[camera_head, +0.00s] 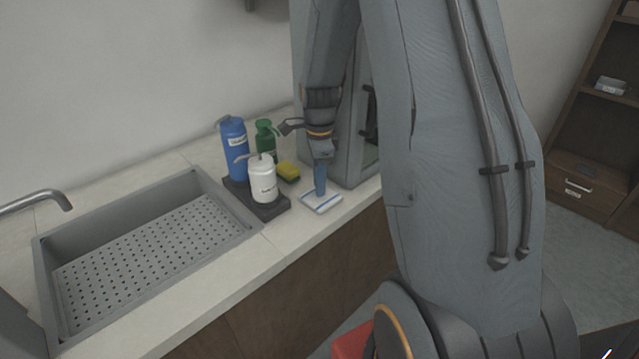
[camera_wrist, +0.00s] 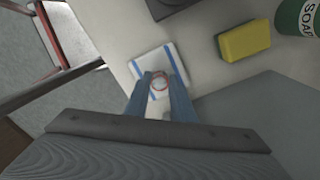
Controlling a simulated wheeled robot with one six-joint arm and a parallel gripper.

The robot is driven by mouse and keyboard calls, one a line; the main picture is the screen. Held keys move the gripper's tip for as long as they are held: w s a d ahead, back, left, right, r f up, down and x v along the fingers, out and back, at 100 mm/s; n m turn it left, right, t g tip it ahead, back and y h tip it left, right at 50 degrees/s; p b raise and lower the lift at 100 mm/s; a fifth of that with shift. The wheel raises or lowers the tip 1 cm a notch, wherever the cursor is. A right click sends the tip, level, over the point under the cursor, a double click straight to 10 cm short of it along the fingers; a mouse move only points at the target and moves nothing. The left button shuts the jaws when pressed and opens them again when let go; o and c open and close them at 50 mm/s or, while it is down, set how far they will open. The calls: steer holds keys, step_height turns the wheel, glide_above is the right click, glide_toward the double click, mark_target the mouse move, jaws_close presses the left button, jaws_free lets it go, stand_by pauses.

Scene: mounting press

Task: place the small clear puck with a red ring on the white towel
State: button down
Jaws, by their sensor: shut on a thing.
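The white towel (camera_wrist: 150,62) with blue stripes lies folded on the counter; it also shows in the head view (camera_head: 333,203) near the counter's front edge. The small clear puck with a red ring (camera_wrist: 160,82) is between my gripper's fingertips in the wrist view, over the towel. My gripper (camera_wrist: 160,86) is shut on the puck and points down. In the head view my gripper (camera_head: 320,190) is just above or at the towel, and the puck cannot be made out there. Whether the puck touches the towel I cannot tell.
A yellow-green sponge (camera_head: 288,171), a white bottle (camera_head: 263,180), a blue bottle (camera_head: 233,148) and a green bottle (camera_head: 266,138) stand left of the towel, some on a dark tray (camera_head: 270,210). A grey sink (camera_head: 150,240) lies farther left. A grey machine (camera_head: 350,165) stands close behind.

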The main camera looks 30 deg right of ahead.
steer(key=shift+f, duration=0.65)
steer(key=shift+f, duration=0.15)
steer(key=c, duration=1.5)
jaws_free()
step_height(320, 180, up, 12)
steer(key=b, duration=0.3)
steer(key=s+a+f+n, duration=0.2)
steer(key=s+a+n, duration=0.2)
steer(key=n, duration=0.3)
steer(key=s+a+f+n, duration=0.1)
steer(key=s+a+n, duration=0.3)
steer(key=s+n, duration=0.3)
steer(key=s+a+f+n+t, duration=0.1)
steer(key=s+a+f+n, duration=0.1)
steer(key=s+a+n, duration=0.2)
steer(key=shift+s+a+f+n, duration=0.2)
steer(key=shift+s+n, duration=0.35)
steer(key=shift+n, duration=0.35)
steer(key=shift+s+a+f+n, duration=0.1)
steer(key=shift+s+a+n, duration=0.1)
steer(key=shift+s+n, duration=0.5)
